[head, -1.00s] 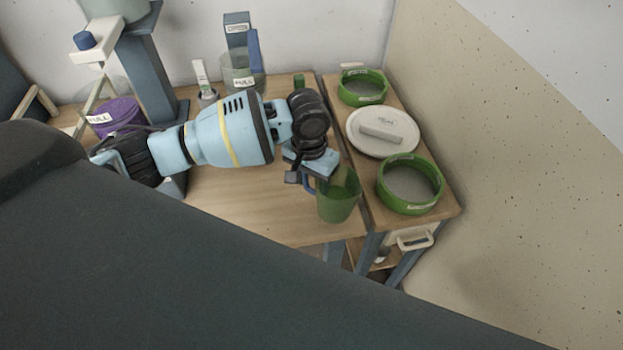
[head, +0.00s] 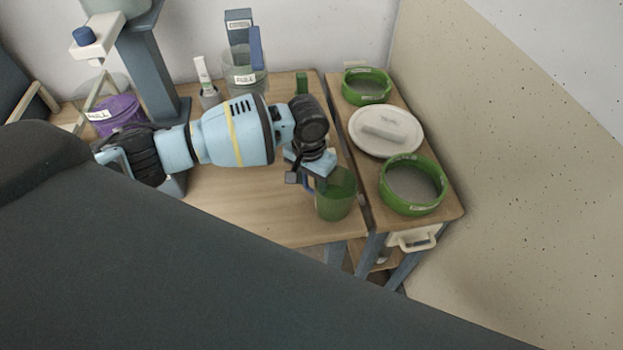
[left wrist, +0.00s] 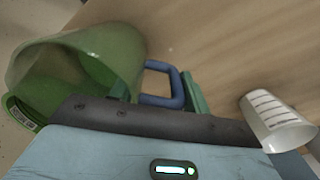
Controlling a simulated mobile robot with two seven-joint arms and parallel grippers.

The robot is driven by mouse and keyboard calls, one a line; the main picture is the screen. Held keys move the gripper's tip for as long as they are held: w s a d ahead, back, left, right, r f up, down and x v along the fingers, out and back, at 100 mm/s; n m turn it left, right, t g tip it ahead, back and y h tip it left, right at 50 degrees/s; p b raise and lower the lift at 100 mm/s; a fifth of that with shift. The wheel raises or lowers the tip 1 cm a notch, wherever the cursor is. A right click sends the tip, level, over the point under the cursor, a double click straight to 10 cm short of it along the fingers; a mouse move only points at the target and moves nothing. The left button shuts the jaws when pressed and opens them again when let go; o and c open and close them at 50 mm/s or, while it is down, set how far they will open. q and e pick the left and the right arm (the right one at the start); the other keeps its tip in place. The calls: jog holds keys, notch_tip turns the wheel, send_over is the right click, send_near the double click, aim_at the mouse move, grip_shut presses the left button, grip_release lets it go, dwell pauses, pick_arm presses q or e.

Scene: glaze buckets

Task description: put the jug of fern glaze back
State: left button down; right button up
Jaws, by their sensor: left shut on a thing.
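The jug of fern glaze (head: 338,199) is a green, see-through vessel with a blue handle. It is upright at the front right of the wooden table in the head view. My left gripper (head: 311,182) is at its left side, shut on the handle. In the left wrist view the jug (left wrist: 100,62) lies at the left and its blue handle (left wrist: 165,86) is by the fingers (left wrist: 160,90). I cannot tell whether the jug's base touches the table. My right gripper is not in view.
On the side table at right are two green sieve rings (head: 413,186) (head: 366,86) and a white lid (head: 386,130). Behind my arm stand a clear container marked FULL (head: 245,80) and a purple bucket (head: 117,112). A speckled wall (head: 500,170) bounds the right. A white lined cup (left wrist: 275,120) shows in the wrist view.

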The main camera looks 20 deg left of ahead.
pick_arm(q)
jog(key=c, duration=0.7)
grip_release()
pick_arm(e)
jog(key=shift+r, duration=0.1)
pick_arm(q)
jog(key=r+p, duration=0.1)
jog(key=r, duration=1)
jog(key=shift+a, duration=0.2)
jog(key=shift+r, duration=0.55)
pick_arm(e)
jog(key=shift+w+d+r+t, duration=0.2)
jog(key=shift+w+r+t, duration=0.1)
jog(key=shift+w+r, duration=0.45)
